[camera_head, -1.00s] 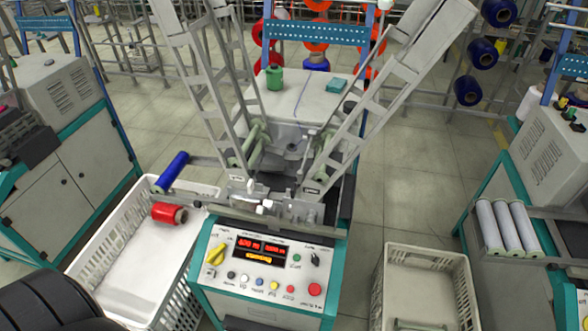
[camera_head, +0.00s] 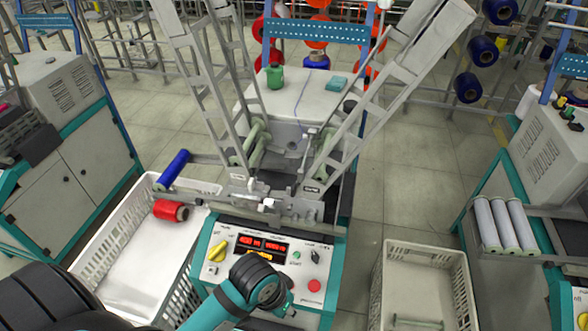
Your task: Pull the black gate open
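The winding machine stands in the middle, with a white and teal control panel (camera_head: 222,240) at its front. Dark parts (camera_head: 276,180) sit between the two lattice frames above the panel; I cannot tell surely which of them is the black gate. My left arm, black and teal, comes in from the lower left, and its rounded black joint (camera_head: 258,280) covers the lower middle of the panel. No fingers of my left gripper can be made out. My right arm and gripper do not show.
Another white crate (camera_head: 463,285) stands at the right. Lattice frames (camera_head: 350,140) rise on both sides. Floor (camera_head: 400,205) is clear behind the right crate.

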